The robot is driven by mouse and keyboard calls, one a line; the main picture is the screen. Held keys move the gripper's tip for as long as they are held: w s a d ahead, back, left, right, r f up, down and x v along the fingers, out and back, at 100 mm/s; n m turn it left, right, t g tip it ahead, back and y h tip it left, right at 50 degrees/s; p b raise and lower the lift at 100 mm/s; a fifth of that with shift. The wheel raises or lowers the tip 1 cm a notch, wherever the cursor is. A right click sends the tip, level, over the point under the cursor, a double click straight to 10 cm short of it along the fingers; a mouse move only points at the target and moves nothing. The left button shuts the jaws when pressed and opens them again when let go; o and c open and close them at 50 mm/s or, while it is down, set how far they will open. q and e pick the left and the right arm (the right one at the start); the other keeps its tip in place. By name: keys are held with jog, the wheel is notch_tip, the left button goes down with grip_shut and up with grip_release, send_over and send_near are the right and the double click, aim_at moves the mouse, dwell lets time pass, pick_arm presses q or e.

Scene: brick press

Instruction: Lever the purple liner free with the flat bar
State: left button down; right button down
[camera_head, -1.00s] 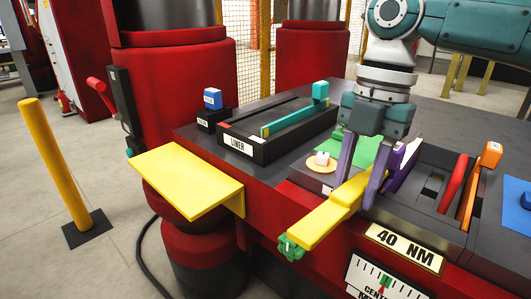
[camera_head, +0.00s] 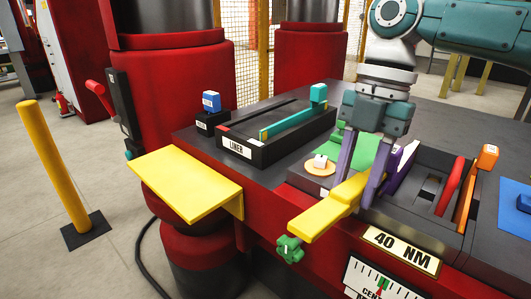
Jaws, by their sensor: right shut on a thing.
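My right gripper (camera_head: 359,182) is shut on a yellow bar (camera_head: 325,215), whose broad end points toward the front left, past the bench edge. The gripper's two purple-grey fingers straddle the bar. A purple piece (camera_head: 400,172) with a white label shows just right of the gripper; it is partly hidden by the fingers, and I cannot tell for sure that it is the liner. A black tray labelled LINER (camera_head: 238,149) stands on the bench to the left, with a teal bar (camera_head: 290,123) in it. My left gripper is not in view.
A black rack holds a red handle (camera_head: 449,186) and an orange-topped one (camera_head: 487,158). A green knob (camera_head: 290,249) sits below the yellow bar's end. A yellow shelf (camera_head: 187,183) juts out at the left. A small round orange plate (camera_head: 320,167) lies behind the bar.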

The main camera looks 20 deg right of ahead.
aim_at(336, 201)
jog(key=shift+w+d+r+y, duration=0.15)
jog(key=shift+r+y, duration=0.15)
jog(key=shift+r, duration=0.2)
dwell(0.5)
jog(key=shift+d+r+g+y, duration=0.1)
jog(key=shift+r+g+y, duration=0.15)
jog(key=shift+g+y, duration=0.05)
dwell(0.5)
jog(key=shift+d+r, duration=0.15)
jog(key=shift+r, duration=0.1)
dwell(0.5)
jog(key=shift+a+f+p, duration=0.2)
jog(key=shift+f+p, duration=0.15)
jog(key=shift+p, duration=0.2)
dwell(0.6)
jog(key=shift+a+f, duration=0.1)
jog(key=shift+f, duration=0.1)
dwell(0.5)
jog(key=shift+a+f+h+p, duration=0.1)
jog(key=shift+f+h+p, duration=0.25)
jog(key=shift+h+p, duration=0.25)
